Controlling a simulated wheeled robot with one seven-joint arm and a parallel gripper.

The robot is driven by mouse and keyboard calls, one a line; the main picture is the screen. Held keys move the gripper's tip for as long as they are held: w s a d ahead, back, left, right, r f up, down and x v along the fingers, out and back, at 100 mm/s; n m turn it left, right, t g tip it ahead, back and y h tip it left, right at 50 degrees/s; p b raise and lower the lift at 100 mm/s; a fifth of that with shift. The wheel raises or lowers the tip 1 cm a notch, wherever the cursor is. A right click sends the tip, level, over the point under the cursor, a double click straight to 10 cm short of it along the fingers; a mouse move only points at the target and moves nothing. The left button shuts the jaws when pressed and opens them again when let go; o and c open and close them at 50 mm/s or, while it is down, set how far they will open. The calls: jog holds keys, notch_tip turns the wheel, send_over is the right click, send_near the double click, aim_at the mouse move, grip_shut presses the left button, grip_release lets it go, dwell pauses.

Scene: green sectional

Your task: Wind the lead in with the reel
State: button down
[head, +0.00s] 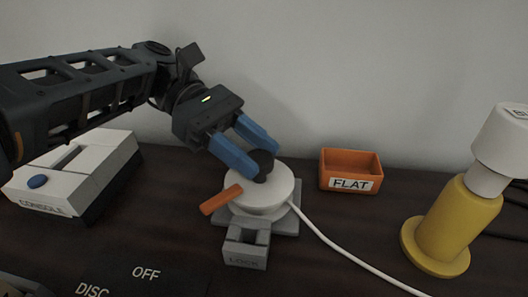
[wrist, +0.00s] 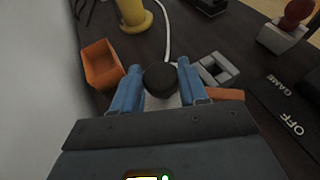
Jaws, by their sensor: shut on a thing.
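The reel is a white round drum (head: 262,197) on a grey base (head: 286,223), with a black knob (head: 262,163) on top and an orange bar (head: 221,199) sticking out at its left. My gripper (head: 257,161) comes down from the upper left and its blue fingers are shut on the black knob. In the wrist view the knob (wrist: 160,79) sits between the two fingers. A white lead (head: 340,249) runs from the drum to the lower right and out of the frame. A grey block marked LOCK (head: 245,255) is at the front of the base.
An orange box marked FLAT (head: 350,171) stands right of the reel. A yellow post with a white top (head: 448,225) stands further right. A white console (head: 75,172) is at the left, under my arm. Dark panels marked OFF and DISC (head: 145,273) lie in front. A wall closes the back.

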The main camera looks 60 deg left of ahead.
jog(key=shift+s+f, duration=0.1)
jog(key=shift+f, duration=0.15)
jog(key=c, duration=0.6)
grip_release()
jog(key=shift+a+r, duration=0.1)
notch_tip(320, 180, up, 4)
jog(key=shift+r+p, duration=0.25)
jog(key=shift+p, duration=0.9)
jog(key=d+r+p, duration=0.1)
jog(key=d+r, duration=0.1)
jog(key=d, duration=0.1)
jog(key=w+d+r+p, duration=0.1)
jog(key=d+r, duration=0.1)
jog(key=d, duration=0.2)
jog(key=w+d+r+p, duration=0.1)
jog(key=d+r, duration=0.1)
jog(key=d, duration=0.2)
jog(key=shift+w+d+r, duration=0.25)
jog(key=shift+c, duration=0.2)
